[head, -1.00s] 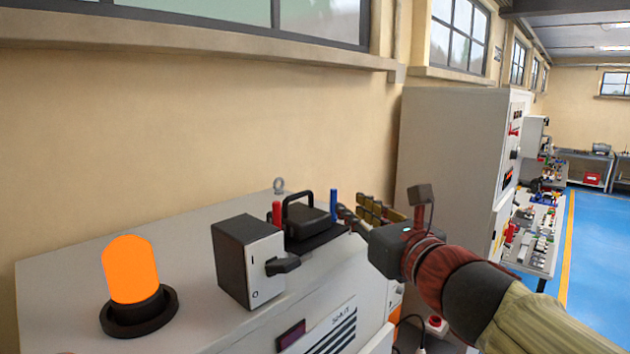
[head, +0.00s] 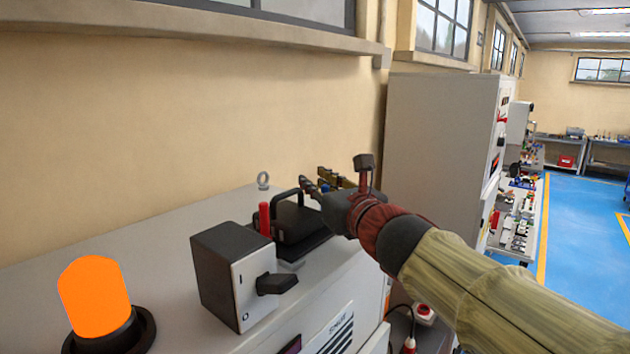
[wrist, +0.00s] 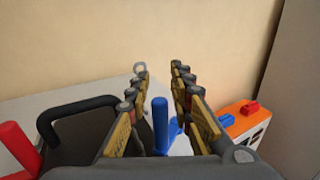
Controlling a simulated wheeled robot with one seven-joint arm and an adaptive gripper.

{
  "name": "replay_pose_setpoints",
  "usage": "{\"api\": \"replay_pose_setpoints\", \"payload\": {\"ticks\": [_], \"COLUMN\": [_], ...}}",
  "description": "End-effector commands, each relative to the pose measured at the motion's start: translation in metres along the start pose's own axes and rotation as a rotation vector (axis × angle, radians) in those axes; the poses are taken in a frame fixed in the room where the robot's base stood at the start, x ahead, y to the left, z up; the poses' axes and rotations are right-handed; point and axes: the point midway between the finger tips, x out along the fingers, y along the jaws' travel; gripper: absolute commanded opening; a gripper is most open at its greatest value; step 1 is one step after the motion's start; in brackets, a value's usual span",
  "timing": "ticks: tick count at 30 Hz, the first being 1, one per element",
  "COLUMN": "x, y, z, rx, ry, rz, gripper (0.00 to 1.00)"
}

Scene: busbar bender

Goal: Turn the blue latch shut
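The blue latch (wrist: 160,125) stands upright in the wrist view, between the two open fingers of my gripper (wrist: 160,95). It looks closer to the middle than to either finger, and I see no contact. In the head view my gripper (head: 315,183) is over the right end of the machine top, beside the black handled cover (head: 295,228). The blue latch is hidden there behind my gripper and wrist. A red latch (head: 265,218) stands upright at the cover's left side and also shows in the wrist view (wrist: 18,148).
A black switch box (head: 232,275) with a rotary knob and an orange lamp (head: 95,297) stand on the machine top. An orange and white box (wrist: 240,125) is right of the fingers. A lifting eye (head: 263,179) is near the wall. A grey cabinet (head: 435,150) stands to the right.

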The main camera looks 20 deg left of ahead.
Motion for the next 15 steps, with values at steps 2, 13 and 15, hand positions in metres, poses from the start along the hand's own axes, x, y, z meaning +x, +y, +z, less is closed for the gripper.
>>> {"api": "replay_pose_setpoints", "payload": {"ticks": [2,13,15], "x": [0.0034,0.0043,0.0043], "y": [0.0001,0.0000,0.0000], "z": [0.0003,-0.0002,-0.0003], "rx": [0.000,0.000,0.000], "ry": [0.000,0.000,0.000], "rz": [0.000,0.000,0.000], "gripper": [0.22,0.17,0.12]}}
